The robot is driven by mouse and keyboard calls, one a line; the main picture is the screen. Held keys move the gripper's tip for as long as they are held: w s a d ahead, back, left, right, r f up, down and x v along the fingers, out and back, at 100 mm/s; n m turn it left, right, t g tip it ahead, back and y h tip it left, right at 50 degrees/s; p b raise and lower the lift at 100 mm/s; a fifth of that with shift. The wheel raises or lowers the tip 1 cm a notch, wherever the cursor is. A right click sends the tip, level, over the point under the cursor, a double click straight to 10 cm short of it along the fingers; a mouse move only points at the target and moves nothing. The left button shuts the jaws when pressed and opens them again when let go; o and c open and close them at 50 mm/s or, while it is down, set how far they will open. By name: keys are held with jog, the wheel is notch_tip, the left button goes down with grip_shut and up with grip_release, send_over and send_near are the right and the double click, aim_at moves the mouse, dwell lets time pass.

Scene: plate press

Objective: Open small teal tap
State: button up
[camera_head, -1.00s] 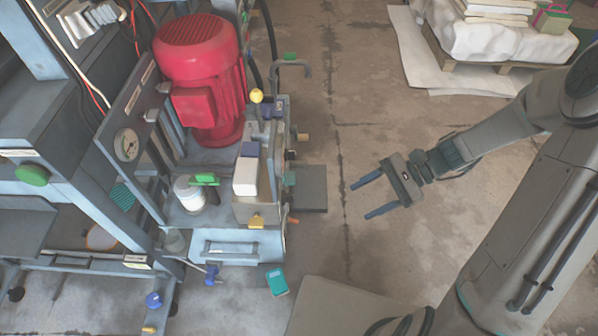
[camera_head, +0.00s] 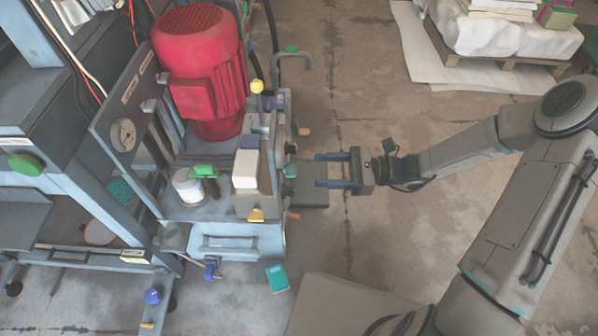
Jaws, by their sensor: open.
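The small teal tap (camera_head: 291,171) sticks out from the right side of the press machine's block, just above a dark grey slab. My gripper (camera_head: 318,170) is open and empty, with its two blue-grey fingers pointing left at the tap. A short gap shows between the fingertips and the tap, and the tap lies about level with the space between them. I cannot tell the exact height difference from this view.
A red motor (camera_head: 199,62) stands on the machine, with a white canister (camera_head: 187,188) and green lever (camera_head: 203,171) below it. A bent grey pipe (camera_head: 296,55) rises behind the tap. A teal box (camera_head: 277,277) lies on the floor.

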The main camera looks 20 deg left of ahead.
aim_at(290, 171)
jog(key=b+x, duration=0.1)
jog(key=x, duration=0.5)
jog(key=shift+a+b, duration=0.25)
jog(key=shift+b, duration=0.1)
jog(key=c, duration=1)
